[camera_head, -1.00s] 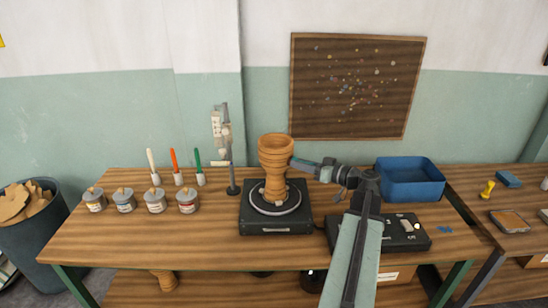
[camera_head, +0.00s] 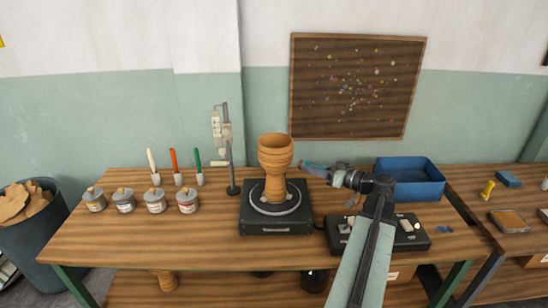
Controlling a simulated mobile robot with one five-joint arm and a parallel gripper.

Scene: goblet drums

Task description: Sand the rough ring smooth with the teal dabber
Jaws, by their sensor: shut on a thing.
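The tan goblet drum (camera_head: 275,157) stands upright on the round turntable plate (camera_head: 285,208) of a black box. Bands run around its bowl, but I cannot tell which one is the rough ring. My gripper (camera_head: 328,174) is just right of the drum's bowl, shut on the teal dabber (camera_head: 311,168), whose small tip points left toward the drum. A narrow gap shows between the tip and the bowl. Much of the dabber is hidden by the jaws.
A black control box (camera_head: 415,238) lies under my arm, with a blue bin (camera_head: 410,190) behind it. A grey stand (camera_head: 232,160) rises behind the drum at left. Several paint pots (camera_head: 156,203) and upright coloured-handled tools (camera_head: 175,168) stand further left. The table front is clear.

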